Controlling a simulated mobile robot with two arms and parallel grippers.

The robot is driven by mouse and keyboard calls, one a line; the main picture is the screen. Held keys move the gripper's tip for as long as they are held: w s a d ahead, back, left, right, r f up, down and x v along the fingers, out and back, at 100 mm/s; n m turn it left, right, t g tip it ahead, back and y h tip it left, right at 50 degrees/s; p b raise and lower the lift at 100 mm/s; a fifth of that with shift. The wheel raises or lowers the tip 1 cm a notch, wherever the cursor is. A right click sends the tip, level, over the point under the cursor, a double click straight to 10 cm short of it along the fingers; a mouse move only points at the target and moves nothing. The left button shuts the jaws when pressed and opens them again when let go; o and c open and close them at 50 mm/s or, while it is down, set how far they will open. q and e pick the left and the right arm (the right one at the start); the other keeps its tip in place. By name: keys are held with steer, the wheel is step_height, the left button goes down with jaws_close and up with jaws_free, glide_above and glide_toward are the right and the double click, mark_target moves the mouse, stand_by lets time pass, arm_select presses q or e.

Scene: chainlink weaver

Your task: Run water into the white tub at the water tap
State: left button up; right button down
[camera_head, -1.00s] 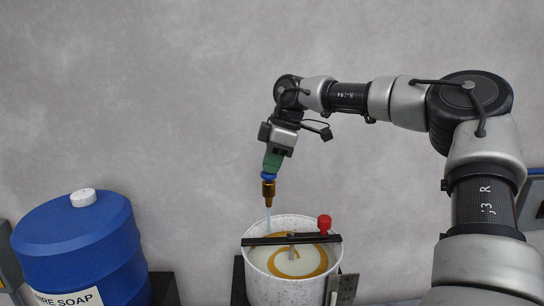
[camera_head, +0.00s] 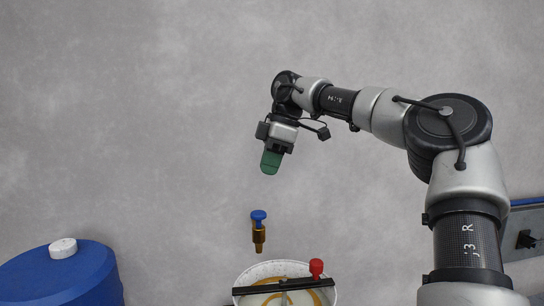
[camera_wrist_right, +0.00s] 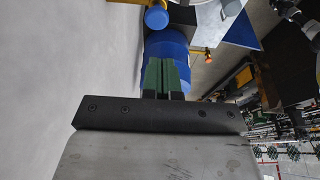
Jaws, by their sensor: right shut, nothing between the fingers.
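The water tap (camera_head: 259,232) is brass with a blue handle on top and sticks out from the grey wall. The white tub (camera_head: 244,279) stands below it, cut off by the bottom edge of the head view. No water stream shows between tap and tub. The fingers also show in the right wrist view (camera_wrist_right: 166,76). My left gripper is not in view.
A blue soap barrel (camera_head: 60,278) with a white cap stands at the lower left. A grey panel with a blue edge (camera_head: 525,203) is on the wall at the far right. The wall area around the gripper is clear.

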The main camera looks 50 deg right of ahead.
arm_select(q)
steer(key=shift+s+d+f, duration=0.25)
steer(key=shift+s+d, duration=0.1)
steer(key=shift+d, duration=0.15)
arm_select(e)
steer(key=v, duration=0.3)
steer(key=shift+s+d+r, duration=0.15)
steer(key=shift+d, duration=0.15)
